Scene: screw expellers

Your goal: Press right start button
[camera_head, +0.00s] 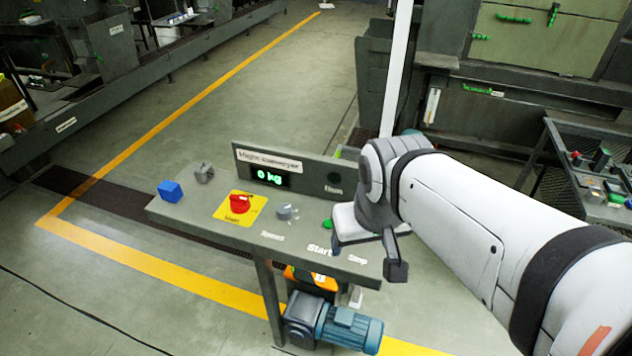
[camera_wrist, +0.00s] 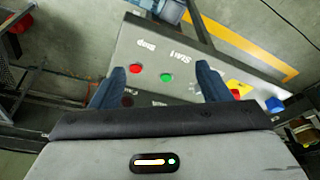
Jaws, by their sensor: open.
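A grey control panel (camera_head: 215,212) stands below my arm, with a sign and a display reading "0 kg". Its green start button (camera_head: 327,223) shows partly in the head view, beside my gripper (camera_head: 366,252), with the "Start" label in front of it. The red stop button is hidden there by my gripper. In the wrist view, the green button (camera_wrist: 166,77) and red stop button (camera_wrist: 135,69) both lie between the spread fingers of my gripper (camera_wrist: 160,68), with the green one near the middle. My gripper is open and empty above the panel; contact cannot be told.
A red emergency button (camera_head: 239,203) on a yellow plate, a grey selector knob (camera_head: 286,212) and a blue block (camera_head: 170,191) are on the panel's left part. A blue motor (camera_head: 340,328) sits below. Another button panel (camera_head: 600,185) stands at right. Open floor lies left.

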